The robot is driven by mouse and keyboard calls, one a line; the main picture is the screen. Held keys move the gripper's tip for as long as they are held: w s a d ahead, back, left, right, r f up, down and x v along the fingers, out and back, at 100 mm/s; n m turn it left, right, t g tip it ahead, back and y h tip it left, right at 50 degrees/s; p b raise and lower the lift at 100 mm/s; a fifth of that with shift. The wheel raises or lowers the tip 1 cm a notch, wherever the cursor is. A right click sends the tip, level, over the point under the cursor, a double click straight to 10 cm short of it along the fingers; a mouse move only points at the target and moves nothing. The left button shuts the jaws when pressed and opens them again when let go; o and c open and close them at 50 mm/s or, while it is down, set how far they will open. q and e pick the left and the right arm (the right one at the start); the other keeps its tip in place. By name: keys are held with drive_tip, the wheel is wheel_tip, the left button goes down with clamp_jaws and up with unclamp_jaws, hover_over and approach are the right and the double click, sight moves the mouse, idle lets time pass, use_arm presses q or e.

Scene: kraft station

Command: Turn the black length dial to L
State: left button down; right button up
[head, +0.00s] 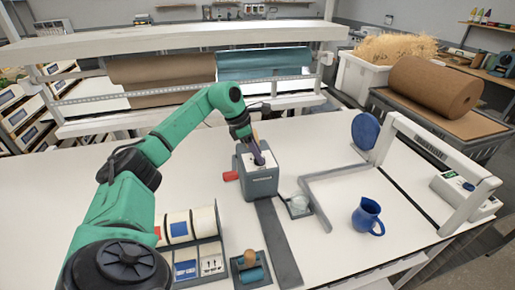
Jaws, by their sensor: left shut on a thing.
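The grey dispenser box (261,182) stands on the white table near the middle of the head view, with a light top panel and a red handle (230,176) on its left side. My left gripper (259,160) reaches down from the upper left onto this top panel. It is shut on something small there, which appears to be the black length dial. The gripper covers the dial, so its setting and the L mark cannot be read. My right gripper is out of view.
A dark strip (276,240) runs from the box toward the table's front. A rack with tape rolls (205,250) and a wooden-handled roller (249,262) lie front left. A blue jug (368,216) and a white sealer frame (440,165) stand right.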

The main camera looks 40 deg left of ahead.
use_arm(q)
drive_tip(key=m, duration=0.1)
drive_tip(key=m+p, duration=0.1)
drive_tip(key=m+g+h, duration=0.1)
drive_tip(key=shift+w+a+r+m+p, duration=0.1)
drive_tip(key=shift+w+r+m+p, duration=0.1)
drive_tip(key=shift+r+m+p, duration=0.1)
drive_tip(key=shift+w+f+m+g+h, duration=0.15)
drive_tip(key=shift+m+g, duration=0.25)
drive_tip(key=shift+m, duration=0.6)
drive_tip(key=shift+s+m+g+h, duration=0.1)
drive_tip(key=shift+m+g+h, duration=0.25)
drive_tip(key=shift+m, duration=0.65)
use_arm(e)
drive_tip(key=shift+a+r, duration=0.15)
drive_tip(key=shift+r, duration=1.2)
use_arm(q)
drive_tip(key=shift+c, duration=2)
unclamp_jaws()
drive_tip(key=shift+f, duration=0.1)
drive_tip(key=shift+a, duration=0.1)
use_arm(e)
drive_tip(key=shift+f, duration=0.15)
use_arm(q)
drive_tip(key=w+p+v, duration=0.1)
drive_tip(key=v, duration=1.1)
drive_tip(key=shift+s+d, duration=0.25)
drive_tip(key=shift+s, duration=0.2)
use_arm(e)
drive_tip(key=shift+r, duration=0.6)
